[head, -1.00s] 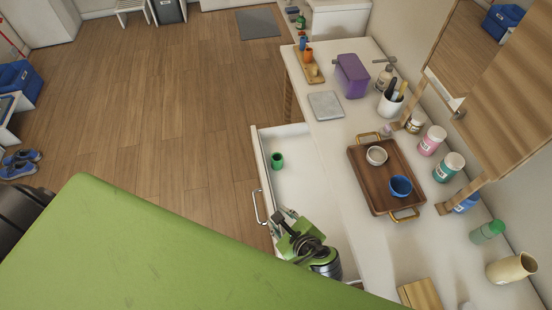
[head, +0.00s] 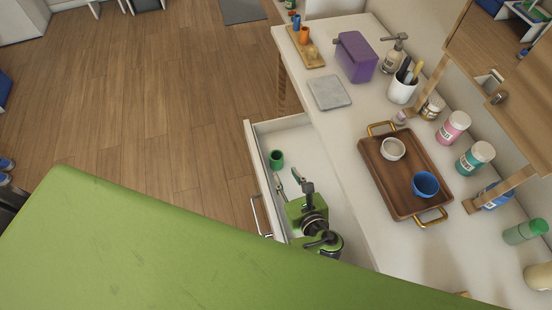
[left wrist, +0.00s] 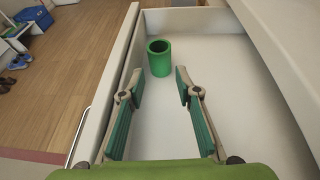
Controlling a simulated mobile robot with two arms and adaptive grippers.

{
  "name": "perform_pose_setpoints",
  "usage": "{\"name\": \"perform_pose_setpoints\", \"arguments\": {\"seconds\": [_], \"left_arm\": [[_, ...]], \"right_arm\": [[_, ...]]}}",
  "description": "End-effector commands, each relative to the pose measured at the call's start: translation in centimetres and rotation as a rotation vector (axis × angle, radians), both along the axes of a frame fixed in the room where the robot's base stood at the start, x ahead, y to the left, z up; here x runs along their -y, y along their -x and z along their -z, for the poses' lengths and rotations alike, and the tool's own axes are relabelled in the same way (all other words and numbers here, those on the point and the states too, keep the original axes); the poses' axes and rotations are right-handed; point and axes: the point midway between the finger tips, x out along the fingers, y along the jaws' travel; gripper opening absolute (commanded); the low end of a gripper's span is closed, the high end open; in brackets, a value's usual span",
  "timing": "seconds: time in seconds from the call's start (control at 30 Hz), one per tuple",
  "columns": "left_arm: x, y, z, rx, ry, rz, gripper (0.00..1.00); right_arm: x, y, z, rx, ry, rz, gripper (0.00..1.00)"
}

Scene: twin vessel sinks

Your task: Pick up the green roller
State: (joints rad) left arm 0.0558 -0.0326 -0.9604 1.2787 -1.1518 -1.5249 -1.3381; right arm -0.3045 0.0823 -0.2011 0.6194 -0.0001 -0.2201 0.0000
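The green roller (head: 276,159) is a short hollow green cylinder standing upright in the open white drawer, near its far end. It also shows in the left wrist view (left wrist: 159,62), ahead of the fingers and roughly centred between them. My left gripper (head: 287,180) is inside the drawer area, on the near side of the roller. In the left wrist view my left gripper (left wrist: 159,90) is open, with its green-padded fingers apart and nothing between them. The roller is apart from the fingers. My right gripper is not in view.
The drawer's front wall (head: 258,165) and the counter edge flank the left gripper. On the counter are a wooden tray (head: 407,196) with two cups, a grey slab (head: 329,92), a purple box (head: 356,58) and several bottles. The drawer floor around the roller looks clear.

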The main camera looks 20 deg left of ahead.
Motion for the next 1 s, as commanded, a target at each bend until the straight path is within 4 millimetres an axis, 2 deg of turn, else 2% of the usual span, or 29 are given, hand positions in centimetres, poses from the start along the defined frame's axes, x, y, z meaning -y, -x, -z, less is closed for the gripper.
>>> {"name": "perform_pose_setpoints", "arguments": {"seconds": [0.17,0.37,0.6,0.73,0.97,1.0], "left_arm": [[-1.6,-2.0,1.1,0.000,-0.002,-0.001,0.31],[-2.4,-2.9,1.7,-0.001,-0.001,-0.001,0.31],[-4.2,-5.3,3.5,0.000,-0.001,-0.002,0.31],[-4.8,-6.0,3.9,-0.001,0.000,-0.001,0.31],[-4.8,-6.1,3.9,-0.001,0.002,-0.001,0.31],[-4.8,-6.1,3.9,-0.001,0.002,-0.001,0.20]], "right_arm": [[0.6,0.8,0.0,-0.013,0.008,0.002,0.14],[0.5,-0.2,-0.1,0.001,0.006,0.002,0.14],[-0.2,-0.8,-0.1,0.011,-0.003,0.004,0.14],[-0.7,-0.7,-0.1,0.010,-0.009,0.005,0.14],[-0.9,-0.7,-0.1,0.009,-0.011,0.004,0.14],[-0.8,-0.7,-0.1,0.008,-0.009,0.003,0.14]]}}
